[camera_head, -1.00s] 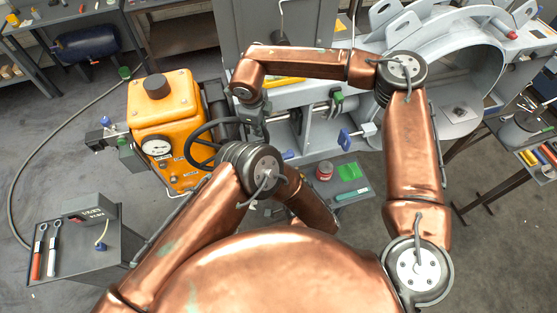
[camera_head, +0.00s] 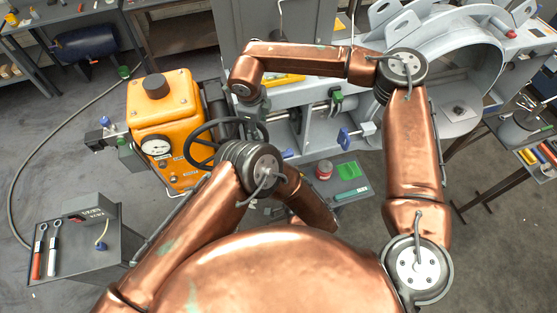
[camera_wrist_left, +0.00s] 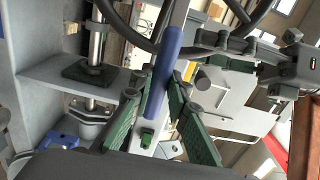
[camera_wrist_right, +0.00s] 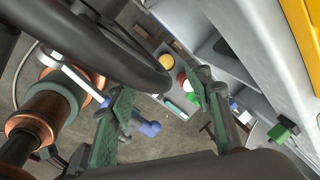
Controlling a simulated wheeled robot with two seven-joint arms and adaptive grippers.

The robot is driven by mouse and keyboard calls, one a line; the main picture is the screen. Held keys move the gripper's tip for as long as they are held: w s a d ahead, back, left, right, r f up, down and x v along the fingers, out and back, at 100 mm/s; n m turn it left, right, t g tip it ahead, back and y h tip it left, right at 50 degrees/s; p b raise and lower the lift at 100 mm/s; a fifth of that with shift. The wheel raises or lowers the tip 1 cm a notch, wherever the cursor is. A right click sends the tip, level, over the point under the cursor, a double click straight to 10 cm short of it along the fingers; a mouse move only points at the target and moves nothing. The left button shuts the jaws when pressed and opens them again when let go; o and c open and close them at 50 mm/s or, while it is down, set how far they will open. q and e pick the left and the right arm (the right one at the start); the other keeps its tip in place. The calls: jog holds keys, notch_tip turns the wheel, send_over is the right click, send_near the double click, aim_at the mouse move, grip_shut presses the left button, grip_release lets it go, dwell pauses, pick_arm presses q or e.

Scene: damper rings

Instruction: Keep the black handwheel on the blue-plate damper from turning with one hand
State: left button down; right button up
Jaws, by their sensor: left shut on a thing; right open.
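The black handwheel (camera_head: 205,145) stands on the right side of an orange machine (camera_head: 160,110) with a gauge. In the left wrist view my left gripper (camera_wrist_left: 158,85) is shut on a blue-handled bar (camera_wrist_left: 166,60). Its hand is hidden in the head view. I cannot make out a blue plate for certain.
A grey housing (camera_head: 300,105) with blue and green handles stands right of the wheel. A small tray (camera_head: 352,190) with a red can lies below. A dark side table (camera_head: 75,255) with wrenches stands at left.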

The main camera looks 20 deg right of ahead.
jog(key=shift+v, duration=1)
jog(key=v, duration=0.5)
jog(key=shift+s, duration=0.1)
